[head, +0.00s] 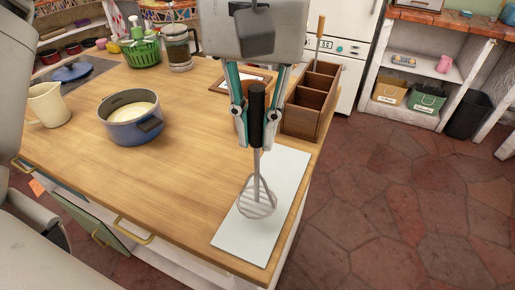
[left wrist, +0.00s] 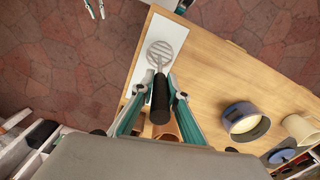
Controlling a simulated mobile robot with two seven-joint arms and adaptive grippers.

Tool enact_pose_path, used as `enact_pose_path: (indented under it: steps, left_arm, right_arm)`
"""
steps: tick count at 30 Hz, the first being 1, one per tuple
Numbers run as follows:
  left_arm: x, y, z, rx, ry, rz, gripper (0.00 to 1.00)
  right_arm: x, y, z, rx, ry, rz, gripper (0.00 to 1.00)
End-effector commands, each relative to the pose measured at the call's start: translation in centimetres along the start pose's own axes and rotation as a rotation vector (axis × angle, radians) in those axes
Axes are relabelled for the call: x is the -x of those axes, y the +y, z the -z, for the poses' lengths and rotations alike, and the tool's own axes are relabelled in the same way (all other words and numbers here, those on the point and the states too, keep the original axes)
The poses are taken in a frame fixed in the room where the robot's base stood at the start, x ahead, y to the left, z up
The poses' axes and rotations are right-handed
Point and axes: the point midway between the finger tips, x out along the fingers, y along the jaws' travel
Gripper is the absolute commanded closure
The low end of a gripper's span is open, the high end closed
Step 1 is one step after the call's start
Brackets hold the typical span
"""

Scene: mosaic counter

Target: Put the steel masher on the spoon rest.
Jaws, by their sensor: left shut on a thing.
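The steel masher (head: 259,196) has a black handle, a thin shaft and a round slotted head. My left gripper (head: 251,137) is shut on its black handle and holds it upright, head down. The head appears over a pale rectangular slab (head: 283,186) at the counter's edge; I cannot tell whether it touches. In the left wrist view the masher head (left wrist: 160,52) shows beyond the left gripper (left wrist: 150,97). No thing is clearly a spoon rest; the pale slab may be it. My right gripper (left wrist: 97,14) shows small at the top of the left wrist view, fingers apart and empty.
A brown compartment box (head: 304,107) stands behind the slab, close to the left gripper. A blue pot (head: 131,121) and a cream jug (head: 48,105) stand at left. A green basket (head: 142,53) and a glass press (head: 180,48) stand farther back. The counter's middle is clear.

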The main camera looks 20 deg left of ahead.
Motion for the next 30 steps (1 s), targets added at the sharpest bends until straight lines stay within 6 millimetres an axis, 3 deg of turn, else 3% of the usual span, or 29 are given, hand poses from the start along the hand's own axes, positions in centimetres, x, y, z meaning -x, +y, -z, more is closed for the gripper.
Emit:
enact_pose_path:
  steps: [9, 21, 22, 24, 30]
  left_arm:
    - [-4.0, 0.0, 0.0, -0.002, -0.004, 0.001, 1.0]
    - [-4.4, 0.0, 0.0, 0.0, -0.001, 0.0, 1.0]
    - [-4.4, 0.0, 0.0, 0.0, -0.001, 0.0, 0.81]
    - [-4.4, 0.0, 0.0, 0.0, -0.001, 0.0, 0.69]
    - [-4.4, 0.0, 0.0, 0.0, -0.001, 0.0, 0.69]
  right_arm:
    - [-0.3, -0.2, -0.9, 0.006, -0.01, 0.002, 0.75]
    - [-0.1, -0.4, -1.0, 0.005, -0.011, 0.004, 0.75]
    - [-0.1, -0.4, -1.0, 0.005, -0.012, 0.005, 0.75]
    - [0.0, -0.5, -1.1, 0.004, -0.013, 0.005, 0.75]
    - [0.1, -0.5, -1.2, 0.004, -0.015, 0.006, 0.75]
